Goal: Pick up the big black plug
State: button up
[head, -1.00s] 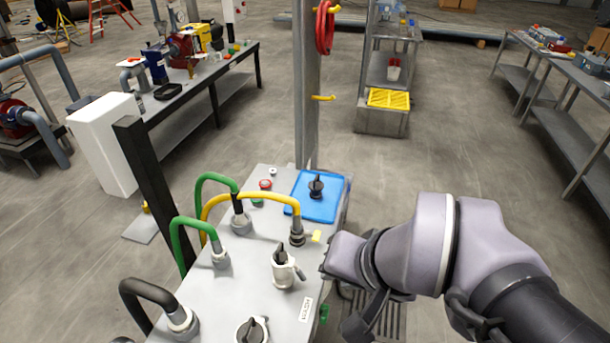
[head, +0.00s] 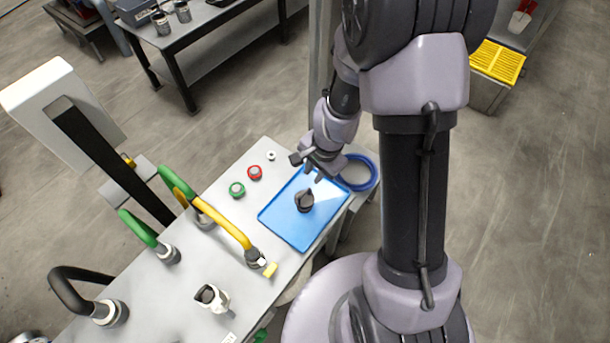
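The big black plug (head: 305,201) stands on the blue tray (head: 290,232) at the far right end of the grey bench. It has a wide round base and a narrower top. My gripper (head: 314,174) hangs from the arm just above and behind the plug, over the tray's far edge. Its fingers look spread with nothing between them. A gap shows between the fingertips and the plug.
Green (head: 138,228) and yellow (head: 222,221) hoses arch over the bench, left of the tray. A black hose (head: 72,284) and a white fitting (head: 213,298) are nearer. A metal post (head: 322,70) rises behind the tray. A blue ring (head: 362,172) lies right of it.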

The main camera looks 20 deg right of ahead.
jog(key=b, duration=0.6)
send_near(304, 193)
jog(key=f, duration=0.5)
jog(key=shift+w+a+f, duration=0.15)
jog(key=shift+a+f, duration=0.1)
jog(key=f+b, duration=0.1)
jog(key=w+f+b, duration=0.1)
jog(key=f, duration=0.3)
jog(key=shift+w+a+f+b, duration=0.1)
jog(key=shift+w+a+b, duration=0.15)
jog(key=shift+b, duration=0.15)
grip_shut()
